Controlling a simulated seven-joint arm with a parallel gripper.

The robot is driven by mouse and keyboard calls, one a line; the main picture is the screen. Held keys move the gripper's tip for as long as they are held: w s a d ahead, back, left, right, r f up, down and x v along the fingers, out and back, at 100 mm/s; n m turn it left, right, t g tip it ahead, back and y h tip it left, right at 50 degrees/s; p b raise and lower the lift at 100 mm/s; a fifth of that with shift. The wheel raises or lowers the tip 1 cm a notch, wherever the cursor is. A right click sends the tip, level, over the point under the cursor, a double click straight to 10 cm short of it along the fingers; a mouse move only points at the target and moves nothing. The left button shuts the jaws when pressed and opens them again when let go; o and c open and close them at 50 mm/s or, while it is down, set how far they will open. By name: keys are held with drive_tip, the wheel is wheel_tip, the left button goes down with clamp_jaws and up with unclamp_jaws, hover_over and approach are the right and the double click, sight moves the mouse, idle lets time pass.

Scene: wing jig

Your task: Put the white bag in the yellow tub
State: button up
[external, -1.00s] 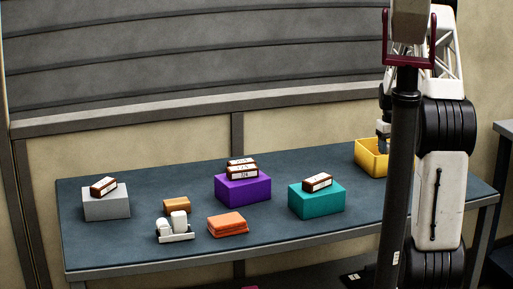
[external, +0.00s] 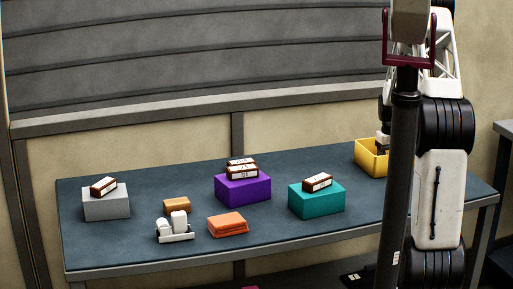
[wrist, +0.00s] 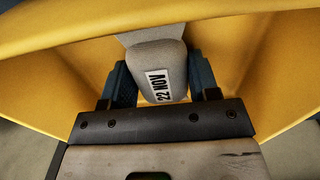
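The white bag (wrist: 158,60) looks greyish white in the wrist view and has a label reading "22 NOV". It lies between the two dark fingers of my gripper (wrist: 163,85), which appear shut on its sides. The yellow tub (wrist: 235,65) surrounds the bag and fingers in that view. In the external view the yellow tub (external: 366,162) stands at the right of the table, partly behind a dark post. My gripper (external: 381,148) reaches down into it, with its tips hidden by the wall. I cannot tell whether the bag touches the tub's floor.
On the table (external: 270,235) stand a grey box (external: 107,208), a purple box (external: 243,188) and a teal box (external: 317,202), topped with brown labelled items. An orange stack (external: 228,228), a small tan block (external: 176,205) and a white holder (external: 176,237) lie near the front left.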

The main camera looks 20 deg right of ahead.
drive_tip(key=o, duration=0.4)
drive_tip(key=shift+r, duration=0.1)
wheel_tip(320, 180, up, 12)
idle(0.7)
idle(0.4)
drive_tip(key=shift+a+r, duration=0.1)
drive_tip(key=shift+r, duration=0.05)
